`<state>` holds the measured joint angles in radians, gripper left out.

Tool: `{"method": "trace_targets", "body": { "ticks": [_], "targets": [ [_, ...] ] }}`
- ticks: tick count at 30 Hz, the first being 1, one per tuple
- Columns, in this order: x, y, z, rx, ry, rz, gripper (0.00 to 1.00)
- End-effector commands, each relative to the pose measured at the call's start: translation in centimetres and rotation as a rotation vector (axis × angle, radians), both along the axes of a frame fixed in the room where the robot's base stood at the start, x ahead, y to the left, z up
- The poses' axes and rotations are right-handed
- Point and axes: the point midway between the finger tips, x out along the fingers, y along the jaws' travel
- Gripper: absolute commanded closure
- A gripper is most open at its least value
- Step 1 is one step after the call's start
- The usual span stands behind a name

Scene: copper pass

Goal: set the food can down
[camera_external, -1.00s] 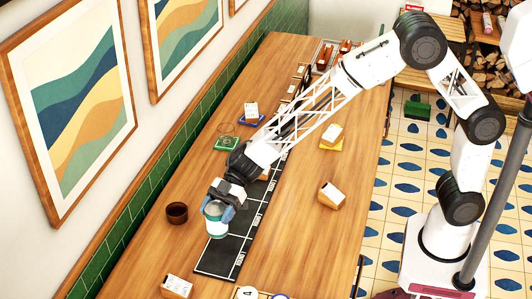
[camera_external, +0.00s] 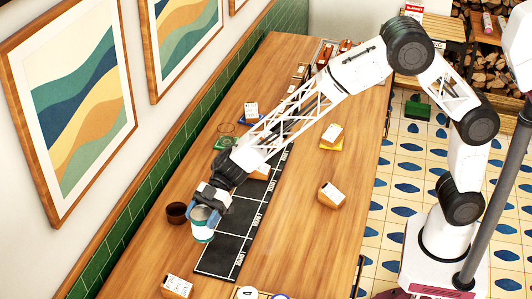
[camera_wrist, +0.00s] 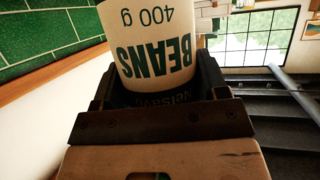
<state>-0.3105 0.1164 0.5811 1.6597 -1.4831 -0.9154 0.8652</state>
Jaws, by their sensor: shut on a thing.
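The food can (camera_external: 203,229) is white and teal; in the wrist view the can (camera_wrist: 152,45) reads "BEANS 400 g" upside down. My gripper (camera_external: 203,212) is shut on the can, with a finger on each side of it. In the external view the can looks upright, at the left edge of the black marked mat (camera_external: 220,258). I cannot tell whether its base touches the table or hangs above it.
A dark brown cup (camera_external: 176,212) stands close to the left of the can. A boxed item (camera_external: 177,286) is at the front left, another (camera_external: 331,195) right of the mat. Bare wooden table (camera_external: 290,235) lies to the right. The green-tiled wall runs along the left.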

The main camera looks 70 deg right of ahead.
Motion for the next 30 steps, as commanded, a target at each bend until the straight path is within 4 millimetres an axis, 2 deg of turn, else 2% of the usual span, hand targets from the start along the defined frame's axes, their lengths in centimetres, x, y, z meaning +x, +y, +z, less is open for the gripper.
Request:
{"method": "trace_targets", "body": {
  "ticks": [19,24,30],
  "targets": [
    [8.5,4.3,-0.9,0.000,-0.001,0.000,0.72],
    [9.8,4.9,-0.9,0.001,-0.001,0.000,0.72],
    [10.1,5.1,-1.0,0.000,-0.001,0.000,0.72]
  ]
}}
